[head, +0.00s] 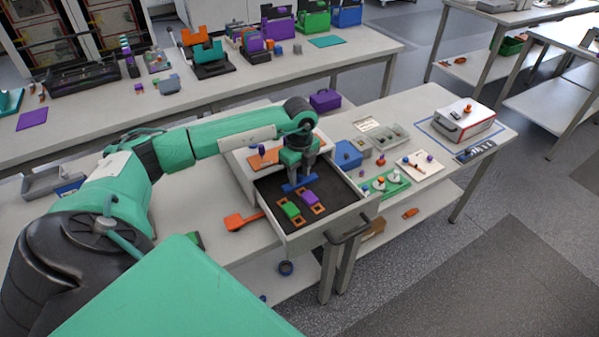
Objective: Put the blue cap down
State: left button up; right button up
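The blue cap (299,185) is at the fingertips of my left gripper (298,176), inside the open drawer (274,203) near its back. The gripper points down and its fingers appear shut on the cap. Whether the cap touches the drawer's dark floor I cannot tell. In front of it, a green block (291,210) and a purple block (311,198) sit on orange holders in the drawer. My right gripper is not in view.
The drawer's front wall and dark handle (350,229) stick out past the table edge. An orange scoop-like tool (243,221) lies left of the drawer. To the right are a blue box (348,155), a green board (385,185) with parts, and a white device (463,122).

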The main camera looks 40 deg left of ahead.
aim_at(300, 175)
pick_arm(q)
jog(key=shift+r, duration=0.1)
jog(key=shift+r, duration=0.2)
notch_tip(300, 175, up, 12)
jog(key=b, duration=0.3)
jog(key=shift+b, duration=0.35)
jog(key=shift+f, duration=0.25)
